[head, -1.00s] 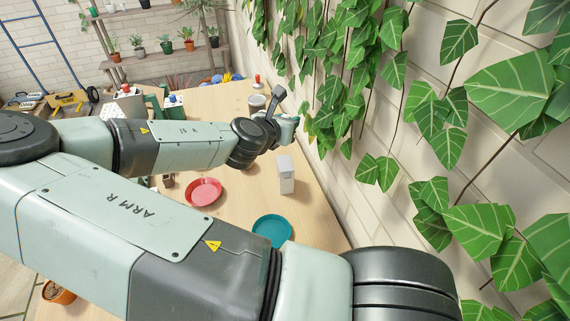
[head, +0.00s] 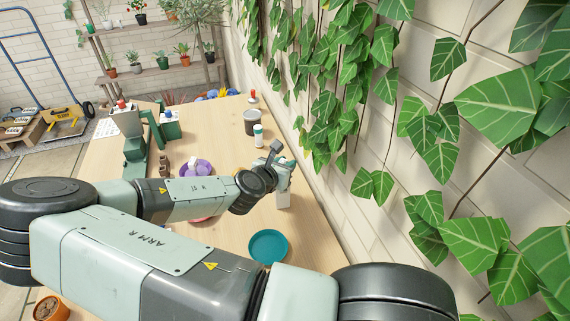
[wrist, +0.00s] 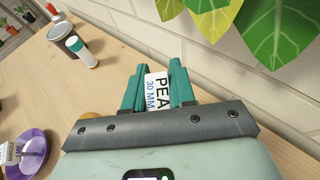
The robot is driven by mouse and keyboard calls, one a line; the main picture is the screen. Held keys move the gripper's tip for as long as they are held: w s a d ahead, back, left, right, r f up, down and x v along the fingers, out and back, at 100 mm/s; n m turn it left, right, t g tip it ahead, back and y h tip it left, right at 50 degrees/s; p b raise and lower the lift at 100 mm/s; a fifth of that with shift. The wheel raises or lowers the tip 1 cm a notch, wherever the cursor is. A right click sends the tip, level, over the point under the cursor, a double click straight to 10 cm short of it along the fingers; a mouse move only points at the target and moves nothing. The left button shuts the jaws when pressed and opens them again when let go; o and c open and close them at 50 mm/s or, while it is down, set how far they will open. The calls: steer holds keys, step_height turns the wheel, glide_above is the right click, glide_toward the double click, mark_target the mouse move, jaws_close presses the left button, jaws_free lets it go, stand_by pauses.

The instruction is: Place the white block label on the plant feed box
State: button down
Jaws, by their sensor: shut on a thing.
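My gripper (wrist: 157,88) is shut on a white block label (wrist: 154,90) with dark print reading "PEA" and blue print reading "30 MM". The label sits upright between the teal fingers in the wrist view. In the head view my gripper (head: 284,172) is near the wall side of the table, and the label cannot be made out there. I cannot make out the box in the wrist view.
A teal saucer (head: 268,246) lies nearer than the box. A purple saucer (head: 208,169) holds a pale item. A green-capped bottle (head: 258,137) and dark tin (head: 251,124) stand farther back. The leafy wall (head: 345,110) borders the table's right side.

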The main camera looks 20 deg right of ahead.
steer(key=c, duration=0.9)
jaws_free()
steer(key=shift+f, duration=0.15)
steer(key=shift+c, duration=0.2)
